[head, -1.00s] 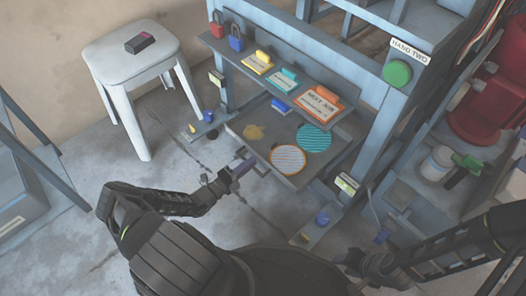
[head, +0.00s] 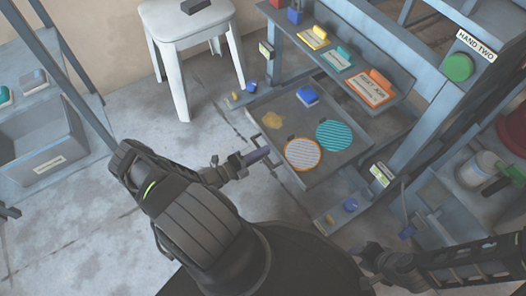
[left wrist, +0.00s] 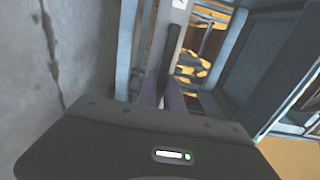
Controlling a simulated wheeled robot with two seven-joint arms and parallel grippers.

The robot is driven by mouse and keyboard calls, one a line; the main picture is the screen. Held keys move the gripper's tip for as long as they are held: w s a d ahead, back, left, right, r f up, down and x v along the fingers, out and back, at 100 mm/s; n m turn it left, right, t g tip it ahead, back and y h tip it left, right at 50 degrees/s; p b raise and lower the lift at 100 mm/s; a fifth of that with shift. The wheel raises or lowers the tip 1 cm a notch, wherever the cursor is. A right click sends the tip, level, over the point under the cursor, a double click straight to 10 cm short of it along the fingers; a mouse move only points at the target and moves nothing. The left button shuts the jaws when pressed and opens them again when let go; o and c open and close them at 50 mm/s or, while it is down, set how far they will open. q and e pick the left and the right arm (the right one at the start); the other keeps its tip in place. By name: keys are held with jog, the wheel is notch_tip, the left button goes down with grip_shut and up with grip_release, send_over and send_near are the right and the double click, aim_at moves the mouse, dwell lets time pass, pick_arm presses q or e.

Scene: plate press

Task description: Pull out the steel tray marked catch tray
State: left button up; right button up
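A flat steel tray (head: 330,165) slides out from under the press shelf. I cannot read a catch tray marking. My left gripper (head: 263,154) is at the handle on the tray's front edge. In the left wrist view, its purple fingers (left wrist: 161,92) are close together around a dark handle bar (left wrist: 173,45); the contact is partly hidden. My right gripper (head: 368,250) is low at the right, away from the tray; its fingers are unclear.
A shelf (head: 345,62) with coloured tagged cards overhangs the tray. A white stool (head: 188,22) stands behind to the left, and a rack with a grey bin (head: 45,150) at far left. A green button (head: 459,67) is on the right post. Floor before the tray is open.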

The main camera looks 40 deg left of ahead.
pick_arm(q)
jog(key=o, duration=0.5)
jog(key=shift+c, duration=0.2)
jog(key=p+v, duration=0.1)
jog(key=v, duration=0.6)
jog(key=shift+s+a, duration=0.15)
jog(key=shift+s, duration=0.25)
